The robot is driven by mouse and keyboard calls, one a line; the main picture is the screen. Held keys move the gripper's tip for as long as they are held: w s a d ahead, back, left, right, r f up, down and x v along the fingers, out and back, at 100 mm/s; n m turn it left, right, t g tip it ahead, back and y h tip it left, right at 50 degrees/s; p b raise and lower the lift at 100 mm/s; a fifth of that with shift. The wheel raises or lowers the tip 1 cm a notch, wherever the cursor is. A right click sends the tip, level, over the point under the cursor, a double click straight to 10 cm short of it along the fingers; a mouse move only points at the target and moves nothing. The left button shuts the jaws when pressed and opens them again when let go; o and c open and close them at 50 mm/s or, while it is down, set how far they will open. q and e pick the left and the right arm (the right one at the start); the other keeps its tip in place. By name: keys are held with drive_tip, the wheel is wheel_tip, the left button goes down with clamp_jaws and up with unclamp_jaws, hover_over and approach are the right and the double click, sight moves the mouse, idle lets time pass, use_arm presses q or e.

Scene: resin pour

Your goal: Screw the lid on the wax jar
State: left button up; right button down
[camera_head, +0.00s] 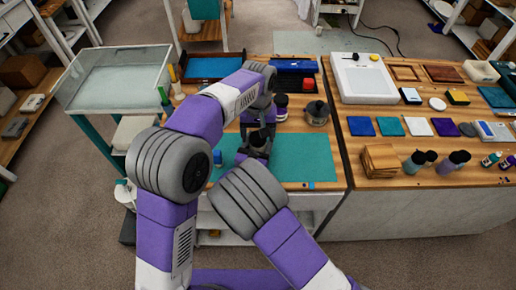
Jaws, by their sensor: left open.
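My left gripper (257,149) is open and points down over the teal mat (305,158) on the wooden table. My own wrist hides much of the space around its fingers, so I cannot tell what lies between them. A small jar with a dark top (281,101) stands just behind the mat, right of my left wrist. I cannot tell for sure whether it is the wax jar or whether its lid is separate.
A grey pot with a dark top (317,112) stands behind the mat. A small blue-capped bottle (217,158) is at the mat's left. The right table holds a white scale (362,78), coloured tiles, wooden pieces (380,161) and bottles. The mat's right part is clear.

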use_arm(q)
drive_tip(key=c, duration=1.1)
drive_tip(key=shift+m, duration=0.9)
drive_tip(key=o, duration=1.3)
drive_tip(key=shift+c, duration=0.2)
wheel_tip(320, 180, up, 12)
use_arm(e)
drive_tip(key=shift+c, duration=0.8)
unclamp_jaws()
